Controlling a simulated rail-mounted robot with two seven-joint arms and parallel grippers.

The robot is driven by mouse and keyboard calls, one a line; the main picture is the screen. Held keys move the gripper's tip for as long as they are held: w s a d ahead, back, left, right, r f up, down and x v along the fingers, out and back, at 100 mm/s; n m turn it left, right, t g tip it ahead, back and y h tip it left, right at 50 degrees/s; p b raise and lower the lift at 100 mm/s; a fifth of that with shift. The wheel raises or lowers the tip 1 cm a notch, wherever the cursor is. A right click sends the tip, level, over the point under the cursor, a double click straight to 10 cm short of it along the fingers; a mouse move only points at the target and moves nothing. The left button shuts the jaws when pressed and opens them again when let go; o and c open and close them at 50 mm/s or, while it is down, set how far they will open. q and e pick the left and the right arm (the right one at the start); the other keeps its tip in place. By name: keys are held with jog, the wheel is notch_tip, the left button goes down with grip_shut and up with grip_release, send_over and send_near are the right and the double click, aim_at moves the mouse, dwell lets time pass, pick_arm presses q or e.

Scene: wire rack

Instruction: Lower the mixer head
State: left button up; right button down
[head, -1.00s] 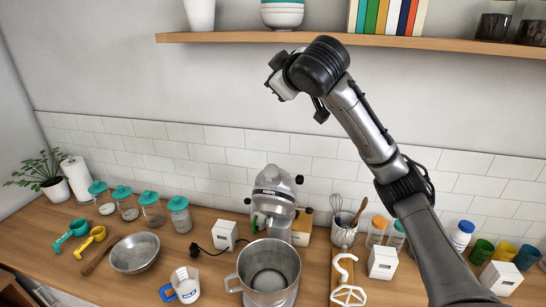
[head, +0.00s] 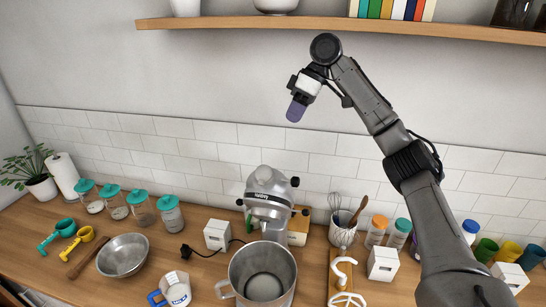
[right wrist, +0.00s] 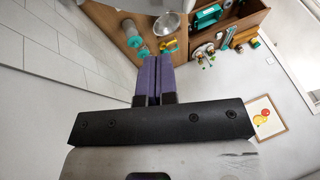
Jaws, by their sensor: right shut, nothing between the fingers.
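The silver stand mixer stands on the wooden counter near the back wall, with its head (head: 268,190) tilted up. Its metal bowl (head: 262,272) is in front of and below the head. My right gripper (head: 296,110) is in the air above the mixer and slightly to its right, clear of the head. Its purple fingers are shut together with nothing between them, and they also show in the right wrist view (right wrist: 154,72). My left gripper is in neither view.
A wooden shelf (head: 330,30) runs above my right arm. Left of the mixer are a white box (head: 217,235), a measuring cup (head: 175,289), a metal bowl (head: 123,256) and several teal-lidded jars. Right are a whisk pot (head: 342,234), another white box (head: 383,263) and bottles.

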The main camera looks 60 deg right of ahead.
send_over(276, 170)
jog(key=d, duration=0.2)
jog(key=f, duration=0.8)
jog(key=shift+a, duration=0.25)
jog(key=shift+s+a+f, duration=0.1)
jog(key=shift+a+f, duration=0.45)
jog(key=shift+a, duration=0.3)
jog(key=shift+a+f, duration=0.6)
jog(key=shift+a, duration=0.15)
jog(key=shift+a+p, duration=0.1)
jog(key=shift+p, duration=0.2)
